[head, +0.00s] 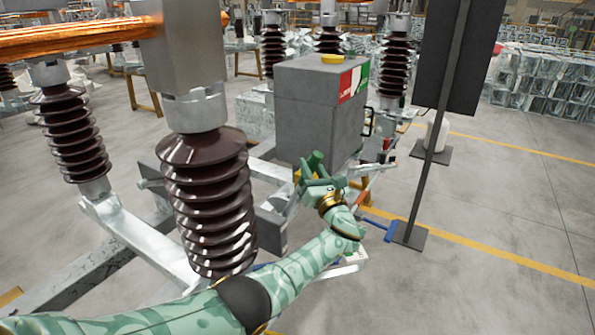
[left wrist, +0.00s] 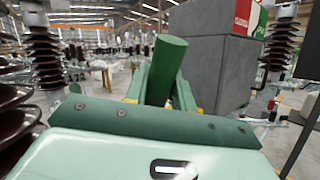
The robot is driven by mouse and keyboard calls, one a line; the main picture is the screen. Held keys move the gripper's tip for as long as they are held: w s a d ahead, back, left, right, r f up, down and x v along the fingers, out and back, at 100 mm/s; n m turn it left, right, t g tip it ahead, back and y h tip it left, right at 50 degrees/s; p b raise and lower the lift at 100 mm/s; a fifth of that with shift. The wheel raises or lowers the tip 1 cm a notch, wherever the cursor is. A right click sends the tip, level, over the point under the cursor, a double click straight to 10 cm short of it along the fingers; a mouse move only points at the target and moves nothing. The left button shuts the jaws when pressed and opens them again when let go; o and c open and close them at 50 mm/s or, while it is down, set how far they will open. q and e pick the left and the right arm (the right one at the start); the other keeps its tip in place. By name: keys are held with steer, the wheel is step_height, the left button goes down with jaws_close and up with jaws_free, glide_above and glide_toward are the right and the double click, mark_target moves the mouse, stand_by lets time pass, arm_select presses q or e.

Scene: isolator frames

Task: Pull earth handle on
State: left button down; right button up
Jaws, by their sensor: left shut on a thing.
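The earth handle (head: 315,160) is a short, thick green bar in front of the grey box in the head view. In the left wrist view the handle (left wrist: 166,66) stands up, tilted slightly, between the green fingers. My left gripper (head: 312,174) is shut on the handle and hides its lower part. The same gripper (left wrist: 160,92) fills the lower middle of the left wrist view. The grey drive box (head: 302,110) stands just behind the handle, with a red, white and green label (head: 354,80). My right gripper is not in view.
A dark panel on a post (head: 428,165) stands at the right. Open grey floor (head: 500,215) with yellow lines lies to the right.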

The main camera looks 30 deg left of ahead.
arm_select(q)
steer(key=shift+s+d+f+m+t+y+b, duration=0.15)
steer(key=shift+d+f+m+t+b, duration=0.25)
steer(key=shift+d+b, duration=0.25)
steer(key=shift+w+d+f+m+t+y+b, duration=0.1)
steer(key=shift+d+f+m+t+b, duration=0.35)
steer(key=shift+d, duration=0.3)
steer(key=shift+s+d+f+m+t+y+b, duration=0.15)
steer(key=shift+d+f+m+t+b, duration=0.2)
steer(key=shift+d+b, duration=0.35)
steer(key=shift+f, duration=0.1)
steer(key=c, duration=1.2)
jaws_free()
steer(key=v, duration=1.6)
steer(key=shift+d+b, duration=0.25)
steer(key=shift+b, duration=0.05)
